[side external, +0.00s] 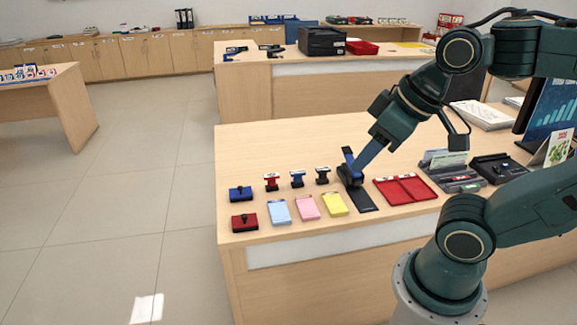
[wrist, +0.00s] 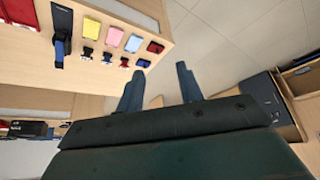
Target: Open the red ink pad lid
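The red ink pad (side external: 244,223) lies at the near left corner of the counter. Its lid looks closed, with a dark knob on top. It also shows in the wrist view (wrist: 155,47) near the counter's edge. My gripper (side external: 354,162) hangs to the right of the pad, well apart from it, over the area of a black device in the side view. In the wrist view my gripper (wrist: 160,72) has its two blue-grey fingers spread, with nothing between them. No finger touches the pad.
A blue ink pad (side external: 240,194) sits just behind the red one. Stamps (side external: 297,179) stand in a row, with blue, pink and yellow notepads (side external: 307,207) before them. A black device (side external: 362,201) and red tray (side external: 404,190) lie further right. The counter behind the stamps is clear.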

